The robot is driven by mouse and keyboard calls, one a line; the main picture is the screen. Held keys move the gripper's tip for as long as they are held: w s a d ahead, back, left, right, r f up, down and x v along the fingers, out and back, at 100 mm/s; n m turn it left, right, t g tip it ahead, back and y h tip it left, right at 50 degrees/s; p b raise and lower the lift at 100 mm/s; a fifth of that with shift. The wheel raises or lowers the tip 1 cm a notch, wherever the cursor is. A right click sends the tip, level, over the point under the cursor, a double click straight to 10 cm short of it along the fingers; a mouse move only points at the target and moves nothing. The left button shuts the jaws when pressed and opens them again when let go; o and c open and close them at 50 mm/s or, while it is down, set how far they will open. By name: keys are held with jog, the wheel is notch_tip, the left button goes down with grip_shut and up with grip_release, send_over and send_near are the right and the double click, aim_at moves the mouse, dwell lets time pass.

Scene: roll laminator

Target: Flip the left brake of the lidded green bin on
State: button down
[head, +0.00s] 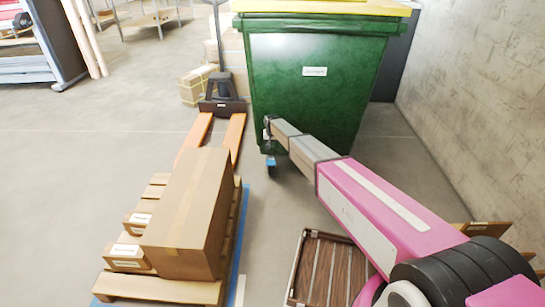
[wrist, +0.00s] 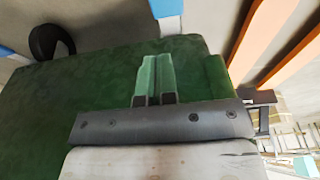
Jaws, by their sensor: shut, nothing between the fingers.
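The green bin (head: 315,95) with its yellow lid (head: 325,6) stands upright on the floor at upper centre of the head view. Its left caster, with blue parts (head: 270,161), shows below the bin's lower left corner. My gripper (head: 267,128) is by that corner, above the caster and apart from it; its tips are small here. In the wrist view my gripper (wrist: 157,75) is shut and empty in front of the green bin wall (wrist: 95,85). A blue and white caster part (wrist: 167,14) shows beyond the fingers at the top. The brake's setting is too small to tell.
A pallet with a large carton (head: 190,215) stands at front left. An orange pallet truck (head: 222,108) is left of the bin. A wooden crate (head: 325,265) lies under my arm. A concrete wall (head: 470,100) bounds the right. A dark wheel (wrist: 50,42) shows in the wrist view.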

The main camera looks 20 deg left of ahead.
aim_at(271, 164)
jog(key=shift+w+a+f, duration=0.15)
jog(key=shift+w+a, duration=0.25)
jog(key=shift+a, duration=0.25)
jog(key=f, duration=0.4)
jog(key=w+f, duration=0.1)
jog(key=f, duration=0.7)
jog(key=shift+w+a+f, duration=0.15)
jog(key=shift+f, duration=0.7)
jog(key=shift+f, duration=0.1)
jog(key=shift+s+f+t, duration=0.55)
jog(key=shift+f+t, duration=0.05)
jog(key=shift+f, duration=0.1)
jog(key=shift+s+d+f+t+y, duration=0.1)
jog(key=shift+f+t+y, duration=0.1)
jog(key=shift+f+t, duration=0.3)
jog(key=shift+s+d+f+t+y, duration=0.1)
jog(key=shift+f+t+y, duration=0.15)
jog(key=shift+f, duration=2.65)
